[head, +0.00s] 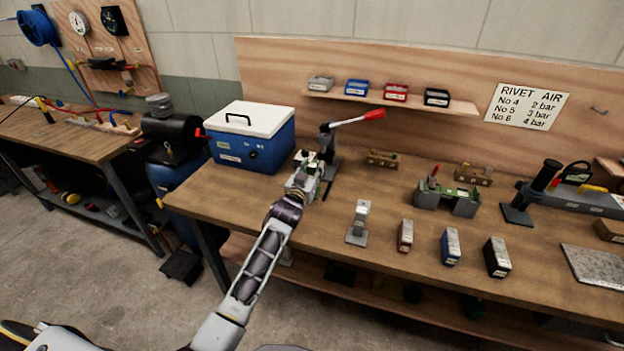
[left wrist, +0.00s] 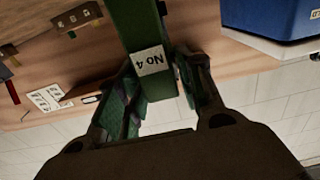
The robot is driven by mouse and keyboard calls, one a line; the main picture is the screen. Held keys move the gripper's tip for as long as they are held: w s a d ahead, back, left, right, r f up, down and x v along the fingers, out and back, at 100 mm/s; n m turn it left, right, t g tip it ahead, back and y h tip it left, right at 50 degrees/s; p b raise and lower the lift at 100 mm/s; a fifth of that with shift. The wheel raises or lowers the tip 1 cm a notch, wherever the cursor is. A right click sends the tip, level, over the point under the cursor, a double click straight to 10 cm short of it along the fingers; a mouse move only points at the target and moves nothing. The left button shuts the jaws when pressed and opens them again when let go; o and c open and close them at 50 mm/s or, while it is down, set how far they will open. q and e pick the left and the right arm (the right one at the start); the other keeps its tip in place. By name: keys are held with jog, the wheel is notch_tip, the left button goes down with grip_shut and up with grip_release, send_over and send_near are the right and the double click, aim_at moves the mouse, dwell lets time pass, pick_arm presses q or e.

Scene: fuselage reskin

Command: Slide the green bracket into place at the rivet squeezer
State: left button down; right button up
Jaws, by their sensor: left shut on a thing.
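My left gripper (head: 301,184) reaches over the bench, just in front of a grey lever tool with a red handle (head: 345,128), which looks like the rivet squeezer. In the left wrist view, my left gripper (left wrist: 163,78) is shut on the green bracket (left wrist: 137,25), a long green piece with a white "No 4" label between the fingers. In the head view the bracket is mostly hidden by the gripper and too small to make out. Whether it touches the squeezer cannot be told. My right gripper is not in view.
A blue cooler (head: 250,150) with a white lid stands left of the lever tool. A small grey stand (head: 358,222) is at the right of my arm. A green-topped fixture (head: 447,198) and several coloured blocks stand farther right. A small shelf (head: 330,94) holds several bins.

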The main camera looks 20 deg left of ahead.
pick_arm(q)
jog(key=shift+r, duration=0.1)
jog(key=shift+f, duration=1.9)
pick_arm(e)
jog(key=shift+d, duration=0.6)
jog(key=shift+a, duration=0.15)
pick_arm(q)
jog(key=shift+f, duration=0.1)
jog(key=c, duration=1)
grip_release()
jog(key=shift+f, duration=0.1)
jog(key=shift+o, duration=0.3)
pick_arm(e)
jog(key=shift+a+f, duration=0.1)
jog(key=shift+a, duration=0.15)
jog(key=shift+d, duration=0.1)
